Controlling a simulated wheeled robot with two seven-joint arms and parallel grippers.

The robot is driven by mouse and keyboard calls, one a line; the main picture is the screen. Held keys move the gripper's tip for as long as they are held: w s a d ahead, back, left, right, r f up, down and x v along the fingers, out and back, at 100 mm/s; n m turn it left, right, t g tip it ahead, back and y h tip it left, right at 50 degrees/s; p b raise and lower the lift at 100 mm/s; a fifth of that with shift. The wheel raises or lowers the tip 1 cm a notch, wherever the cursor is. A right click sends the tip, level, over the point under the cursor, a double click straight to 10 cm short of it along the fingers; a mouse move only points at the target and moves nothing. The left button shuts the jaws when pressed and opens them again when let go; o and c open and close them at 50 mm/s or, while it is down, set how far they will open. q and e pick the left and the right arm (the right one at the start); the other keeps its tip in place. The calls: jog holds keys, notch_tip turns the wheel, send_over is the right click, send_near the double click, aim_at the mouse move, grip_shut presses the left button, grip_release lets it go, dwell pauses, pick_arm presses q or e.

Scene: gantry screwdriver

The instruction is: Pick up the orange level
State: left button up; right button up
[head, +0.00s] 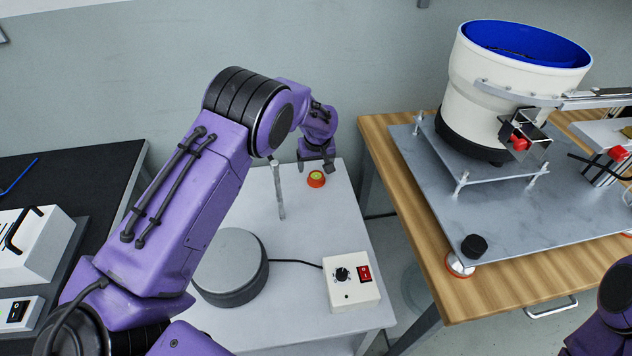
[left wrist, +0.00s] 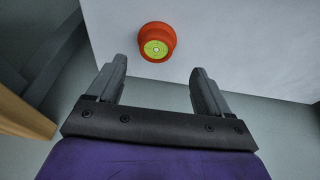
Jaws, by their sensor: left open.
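The orange level (head: 316,179) is a small round piece with a yellow-green top. It sits near the far edge of the white table (head: 345,225). My left gripper (head: 316,168) is just behind it in the head view, at the table's far edge. In the left wrist view the level (left wrist: 157,42) lies ahead of the open fingertips of my left gripper (left wrist: 158,65), roughly centred between them and not touched. The gap between the fingers is empty. My right gripper is out of view.
On the white table stand a metal post (head: 278,190), a grey round base (head: 230,267) and a control box (head: 351,282) with a cable. A wooden table (head: 377,135) with a feeder bowl (head: 515,85) stands right, across a gap. A black table (head: 95,165) is left.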

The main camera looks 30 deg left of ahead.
aim_at(316, 175)
pick_arm(q)
jog(key=x, duration=0.6)
jog(key=shift+w+d+f, duration=0.1)
jog(key=shift+d, duration=0.2)
jog(key=c, duration=1.2)
